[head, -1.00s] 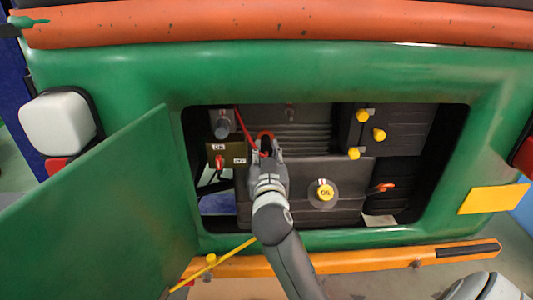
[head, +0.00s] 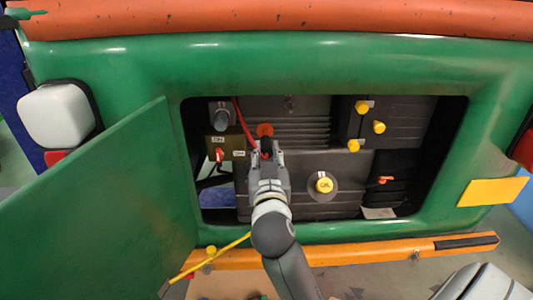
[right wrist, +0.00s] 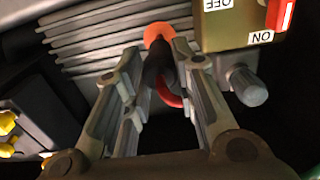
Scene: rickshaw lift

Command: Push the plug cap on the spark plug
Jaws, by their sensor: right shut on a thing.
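My right gripper (head: 267,158) reaches into the engine bay. Its fingers are shut on the black plug cap (right wrist: 154,68), which also shows in the head view (head: 266,146). A red cable (head: 242,122) runs to the cap and curves below it in the right wrist view (right wrist: 168,95). A round orange-red piece (right wrist: 158,34) lies just beyond the cap against the ribbed engine; the head view shows it right above the cap (head: 265,130). The spark plug itself cannot be made out. I cannot tell whether the cap touches anything ahead of it. My left gripper is not in view.
A switch box (head: 229,148) with ON and OFF labels sits close left of my gripper. A yellow oil cap (head: 324,185) is at right. The green door (head: 110,200) hangs open at left. A yellow rod (head: 212,258) crosses the orange bumper (head: 350,255).

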